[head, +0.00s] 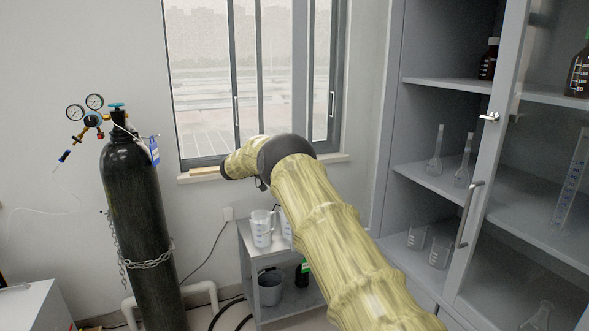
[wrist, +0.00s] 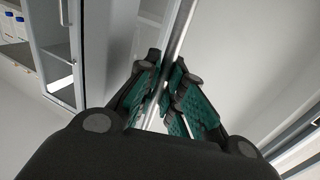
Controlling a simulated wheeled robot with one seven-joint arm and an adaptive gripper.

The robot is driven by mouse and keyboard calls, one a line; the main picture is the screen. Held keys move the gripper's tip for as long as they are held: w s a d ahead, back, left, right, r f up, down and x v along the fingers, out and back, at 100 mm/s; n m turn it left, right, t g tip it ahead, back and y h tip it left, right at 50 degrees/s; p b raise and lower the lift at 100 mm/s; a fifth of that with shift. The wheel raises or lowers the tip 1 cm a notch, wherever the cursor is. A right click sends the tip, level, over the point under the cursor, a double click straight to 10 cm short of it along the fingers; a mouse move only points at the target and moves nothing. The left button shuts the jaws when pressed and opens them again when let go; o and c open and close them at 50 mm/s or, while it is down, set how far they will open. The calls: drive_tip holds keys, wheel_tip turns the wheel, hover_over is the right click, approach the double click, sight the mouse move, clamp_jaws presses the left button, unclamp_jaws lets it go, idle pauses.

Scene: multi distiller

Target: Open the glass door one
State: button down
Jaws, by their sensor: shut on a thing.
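In the wrist view my gripper (wrist: 165,88) is shut on a slim silver bar (wrist: 182,38), which looks like a handle and runs up between the green finger pads. What the bar is fixed to is not clear there. In the head view the gripper is hidden; my arm reaches up and bends left in front of the window. A grey cabinet stands at the right, with a framed glass door (head: 501,80) and a vertical silver handle (head: 470,215) on it. No gripper shows at that handle. I cannot tell which door is glass door one.
A black gas cylinder (head: 140,220) with gauges stands at the left. A small grey shelf (head: 290,308) with jugs is under the window (head: 215,70). Flasks (head: 436,152) and bottles stand on the cabinet shelves. The wrist view shows a grey cabinet frame (wrist: 57,50) at the left.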

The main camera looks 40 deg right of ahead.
drive_tip(key=c, duration=1.9)
unclamp_jaws()
drive_tip(key=shift+s+d, duration=0.1)
drive_tip(key=shift+d, duration=0.1)
drive_tip(key=shift+o, duration=0.4)
drive_tip(key=shift+s+d, duration=0.15)
drive_tip(key=shift+d, duration=0.05)
drive_tip(key=v, duration=1.2)
drive_tip(key=shift+a, duration=0.1)
